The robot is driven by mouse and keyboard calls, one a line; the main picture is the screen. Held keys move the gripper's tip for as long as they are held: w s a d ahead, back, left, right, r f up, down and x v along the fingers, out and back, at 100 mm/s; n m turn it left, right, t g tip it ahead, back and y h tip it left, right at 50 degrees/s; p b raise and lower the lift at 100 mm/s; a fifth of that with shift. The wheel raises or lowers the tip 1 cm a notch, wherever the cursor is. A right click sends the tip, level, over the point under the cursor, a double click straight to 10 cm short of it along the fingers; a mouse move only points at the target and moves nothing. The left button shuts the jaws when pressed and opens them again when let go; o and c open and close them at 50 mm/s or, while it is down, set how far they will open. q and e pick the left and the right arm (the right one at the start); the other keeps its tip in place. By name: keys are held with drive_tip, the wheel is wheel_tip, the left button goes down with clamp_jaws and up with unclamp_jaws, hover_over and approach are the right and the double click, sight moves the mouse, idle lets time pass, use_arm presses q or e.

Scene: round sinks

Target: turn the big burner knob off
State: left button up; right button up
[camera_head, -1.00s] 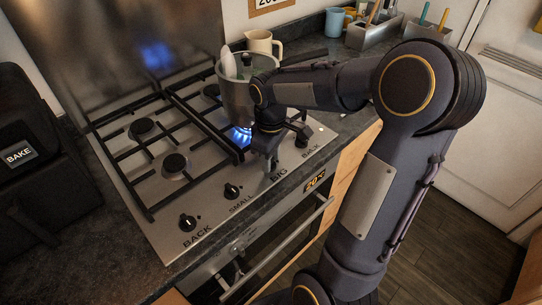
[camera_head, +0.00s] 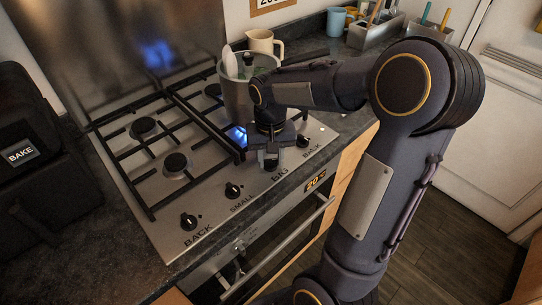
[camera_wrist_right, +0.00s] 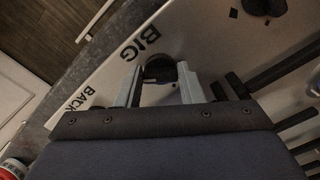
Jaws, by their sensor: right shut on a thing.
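The big burner knob (camera_wrist_right: 160,69) is dark and round and sits beside the BIG label in the right wrist view. My right gripper (camera_wrist_right: 160,75) is shut on it, with one finger on each side. In the head view my right gripper (camera_head: 269,160) points down at the front panel of the steel hob (camera_head: 213,205) and hides the knob. A blue flame (camera_head: 238,136) shows under the pot (camera_head: 236,96) behind the gripper. My left gripper is not in view.
The SMALL knob (camera_head: 233,190) and a BACK knob (camera_head: 188,221) stand to the left on the panel. Black grates cover the hob. A cream mug (camera_head: 261,42) and a utensil holder (camera_head: 372,33) stand behind. A black box marked BAKE (camera_head: 35,150) is at left.

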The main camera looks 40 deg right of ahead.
sight(269, 161)
drive_tip(key=m, duration=0.5)
drive_tip(key=shift+w+r+m, duration=0.1)
drive_tip(key=shift+m, duration=0.2)
drive_tip(key=m+p, duration=0.1)
drive_tip(key=m, duration=0.4)
drive_tip(key=shift+w, duration=0.1)
drive_tip(key=shift+m, duration=0.3)
drive_tip(key=o, duration=1)
drive_tip(key=shift+a, duration=0.1)
wheel_tip(269, 161, up, 8)
drive_tip(key=shift+f, duration=0.15)
